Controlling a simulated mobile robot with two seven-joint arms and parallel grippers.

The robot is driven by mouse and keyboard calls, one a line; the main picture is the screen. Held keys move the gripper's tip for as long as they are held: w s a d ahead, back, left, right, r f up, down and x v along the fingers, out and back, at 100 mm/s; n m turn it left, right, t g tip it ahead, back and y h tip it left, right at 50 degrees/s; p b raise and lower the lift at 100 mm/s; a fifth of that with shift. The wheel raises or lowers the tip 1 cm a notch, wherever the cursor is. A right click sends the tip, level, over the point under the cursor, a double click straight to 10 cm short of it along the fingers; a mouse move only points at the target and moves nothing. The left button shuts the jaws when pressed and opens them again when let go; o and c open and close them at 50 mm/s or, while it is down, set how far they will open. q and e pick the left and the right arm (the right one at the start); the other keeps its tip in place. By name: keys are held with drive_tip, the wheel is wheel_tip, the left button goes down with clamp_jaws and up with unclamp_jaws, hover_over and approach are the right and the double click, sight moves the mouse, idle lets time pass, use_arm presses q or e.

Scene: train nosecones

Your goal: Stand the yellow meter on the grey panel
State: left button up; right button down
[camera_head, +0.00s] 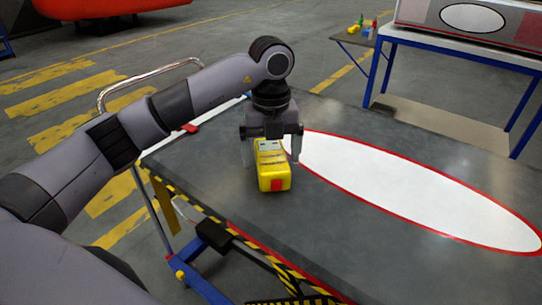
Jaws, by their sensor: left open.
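The yellow meter (272,172) stands or lies on the grey panel (360,235), near the panel's left end; which of the two I cannot tell. It has a grey face at its top and a red patch low on its near side. My left gripper (271,160) points down over the meter. Its fingers are apart, one on each side of the meter's far part, and it is open. Whether a finger touches the meter I cannot tell. My right gripper is not in view.
A white oval with a red rim (420,195) is marked on the panel. The panel rests on a blue trolley frame (200,285) with yellow-black striped edging. A second blue table (455,48) and a small table with coloured items (362,32) stand behind. The panel's right part is clear.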

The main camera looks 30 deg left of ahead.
sight(271, 153)
use_arm(q)
wheel_tip(271, 153, up, 11)
drive_tip(key=p, duration=0.1)
drive_tip(key=shift+f, duration=0.1)
idle(0.6)
